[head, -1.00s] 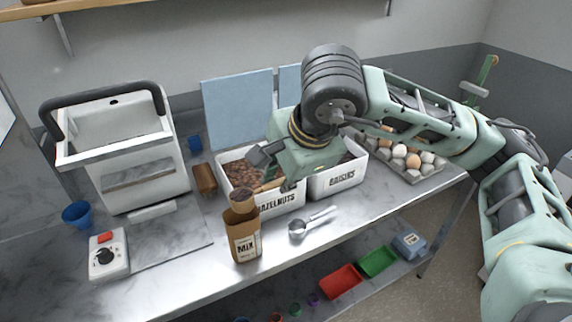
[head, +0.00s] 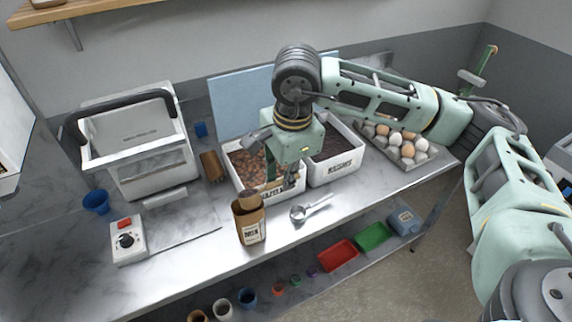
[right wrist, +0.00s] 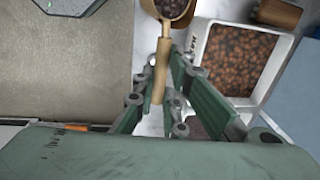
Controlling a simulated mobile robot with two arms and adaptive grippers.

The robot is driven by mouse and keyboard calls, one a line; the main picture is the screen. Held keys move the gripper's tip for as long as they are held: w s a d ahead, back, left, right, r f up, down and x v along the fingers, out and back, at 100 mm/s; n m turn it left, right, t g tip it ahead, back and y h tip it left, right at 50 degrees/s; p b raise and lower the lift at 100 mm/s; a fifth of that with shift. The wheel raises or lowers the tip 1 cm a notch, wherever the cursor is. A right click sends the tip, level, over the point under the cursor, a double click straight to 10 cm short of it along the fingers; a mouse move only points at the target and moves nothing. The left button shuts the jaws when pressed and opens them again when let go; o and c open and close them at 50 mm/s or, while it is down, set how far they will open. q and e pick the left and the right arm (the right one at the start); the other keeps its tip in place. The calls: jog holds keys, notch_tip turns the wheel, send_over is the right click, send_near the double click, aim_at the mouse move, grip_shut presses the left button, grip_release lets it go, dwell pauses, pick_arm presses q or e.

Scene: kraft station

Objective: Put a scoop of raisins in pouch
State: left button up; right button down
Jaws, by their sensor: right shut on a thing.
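The brown kraft pouch (head: 251,228), labelled MIX, stands upright at the counter's front. My right gripper (head: 291,184) is shut on the handle of a wooden scoop (head: 249,197), just right of and above the pouch. The scoop's bowl is at the pouch's mouth; whether it is inside or above I cannot tell. In the right wrist view, the scoop (right wrist: 160,78) holds dark brown pieces in its bowl. The white raisins bin (head: 340,172) is right of the gripper, with dark contents. My left gripper is not in view.
The white hazelnuts bin (head: 240,183) sits behind the gripper, partly hidden. A metal scoop (head: 309,209) lies right of the pouch. An egg tray (head: 405,155) is at the right, a white sealer machine (head: 150,165) at the left.

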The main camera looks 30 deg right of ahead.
jog(key=shift+r+p, duration=0.2)
jog(key=shift+p, duration=0.2)
jog(key=g, duration=0.1)
jog(key=g+p, duration=0.2)
jog(key=shift+w+f, duration=0.3)
jog(key=shift+w, duration=0.05)
jog(key=shift+w+a+f+g+p, duration=0.1)
jog(key=shift+w+f+g+p, duration=0.2)
jog(key=shift+g+p, duration=1)
jog(key=shift+w+d+f+g+p, duration=0.15)
jog(key=shift+w+g+p, duration=0.2)
jog(key=shift+g+p, duration=0.95)
jog(key=shift+w+a+f+g+p, duration=0.15)
jog(key=shift+w+f+g+p, duration=0.15)
jog(key=shift+g+p, duration=0.95)
jog(key=shift+r, duration=0.1)
